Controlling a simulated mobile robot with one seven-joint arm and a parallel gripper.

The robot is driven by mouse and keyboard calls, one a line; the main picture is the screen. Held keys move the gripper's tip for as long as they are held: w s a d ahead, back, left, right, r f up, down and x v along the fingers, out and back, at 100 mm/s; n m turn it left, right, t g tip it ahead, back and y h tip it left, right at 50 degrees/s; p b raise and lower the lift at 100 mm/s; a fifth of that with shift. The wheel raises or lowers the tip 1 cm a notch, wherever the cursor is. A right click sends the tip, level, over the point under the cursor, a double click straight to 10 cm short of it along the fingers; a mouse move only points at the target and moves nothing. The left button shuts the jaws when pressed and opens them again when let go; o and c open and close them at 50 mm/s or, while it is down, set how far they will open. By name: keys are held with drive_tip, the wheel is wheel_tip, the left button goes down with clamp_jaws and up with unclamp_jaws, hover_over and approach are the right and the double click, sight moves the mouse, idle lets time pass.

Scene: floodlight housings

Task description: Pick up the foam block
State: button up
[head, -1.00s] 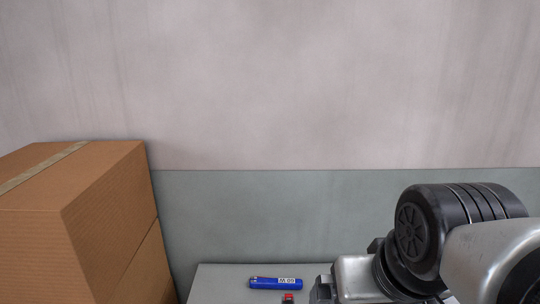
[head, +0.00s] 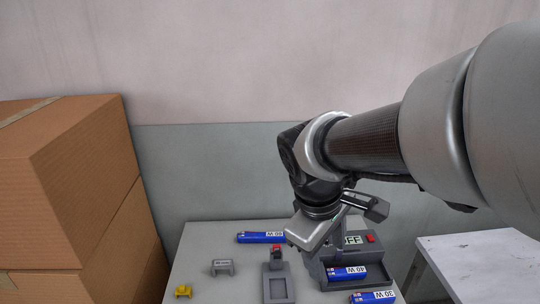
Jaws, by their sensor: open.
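I cannot make out a foam block for certain in the head view. A small yellow piece with a notched outline (head: 183,291) lies at the table's near left; its material is too small to tell. My gripper (head: 338,222) hangs over the table's back right, above the grey box marked OFF. Its jaws are open and I see nothing between them. My gripper and arm hide part of the box and the tabletop behind it.
The grey table (head: 200,240) holds a grey bracket (head: 221,267), a grey stand (head: 277,285) with a red top and blue labelled cylinders (head: 261,237). The OFF box (head: 318,271) has a red button. Cardboard boxes (head: 70,190) stand left, a white table (head: 480,265) right.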

drive_tip(key=w+a+f+n+g+h+b, duration=0.1)
drive_tip(key=w+f+n+b, duration=0.15)
drive_tip(key=f, duration=0.35)
drive_tip(key=w+a+f+n+b, duration=0.1)
drive_tip(key=a+f+n, duration=0.1)
drive_tip(key=f+n, duration=0.25)
drive_tip(key=w+a+f+n+g+h+b, duration=0.1)
drive_tip(key=w+f+n, duration=0.1)
drive_tip(key=f, duration=0.5)
drive_tip(key=b+x, duration=0.2)
drive_tip(key=x, duration=0.8)
drive_tip(key=shift+f+b, duration=0.2)
drive_tip(key=shift+b, duration=0.15)
drive_tip(key=shift+w+b+x, duration=0.2)
drive_tip(key=shift+b+x, duration=0.25)
drive_tip(key=shift+x, duration=1.1)
drive_tip(key=shift+w+b+x, duration=0.2)
drive_tip(key=shift+b+x, duration=0.2)
drive_tip(key=shift+x, duration=1.15)
drive_tip(key=c, duration=1.1)
drive_tip(key=shift+r, duration=0.1)
wheel_tip(320, 180, up, 10)
drive_tip(key=p, duration=0.3)
